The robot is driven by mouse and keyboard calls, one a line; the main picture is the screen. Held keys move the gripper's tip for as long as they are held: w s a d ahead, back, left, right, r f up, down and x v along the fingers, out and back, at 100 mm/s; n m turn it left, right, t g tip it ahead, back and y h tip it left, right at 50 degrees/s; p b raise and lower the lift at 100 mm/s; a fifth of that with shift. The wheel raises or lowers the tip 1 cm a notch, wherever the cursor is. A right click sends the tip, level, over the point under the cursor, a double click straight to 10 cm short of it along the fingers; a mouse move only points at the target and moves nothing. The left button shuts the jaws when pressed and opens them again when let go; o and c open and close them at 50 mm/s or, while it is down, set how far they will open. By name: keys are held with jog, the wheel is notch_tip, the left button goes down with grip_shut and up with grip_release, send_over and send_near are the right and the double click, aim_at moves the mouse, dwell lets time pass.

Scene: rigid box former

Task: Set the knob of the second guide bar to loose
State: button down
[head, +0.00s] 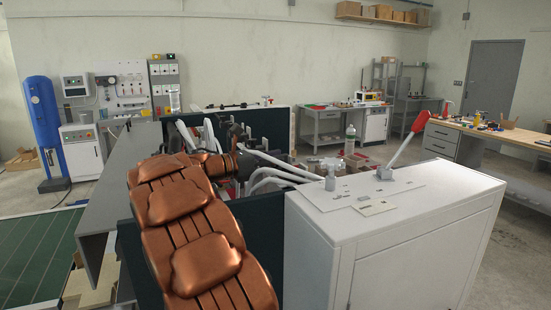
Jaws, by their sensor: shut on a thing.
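My gripper (240,134) is a small dark shape at the far end of my copper arm, over the middle of the machine. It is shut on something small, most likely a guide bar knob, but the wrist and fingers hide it. Pale curved bars (272,177) run beside and behind the wrist, between the dark side panels (267,218). I cannot tell which of them is the second guide bar, nor how its knob is set. A dark rod with small fittings (240,105) lies across the far end of the machine.
A white cabinet (400,232) stands close on the right, with a red-handled lever (408,137) and small metal fittings on top. A grey sheet-metal guard (112,205) is on the left. A bottle (350,140) stands behind the cabinet. A workbench (490,133) is farther right.

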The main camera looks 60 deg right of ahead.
jog(key=c, duration=0.8)
grip_release()
jog(key=v, duration=1.2)
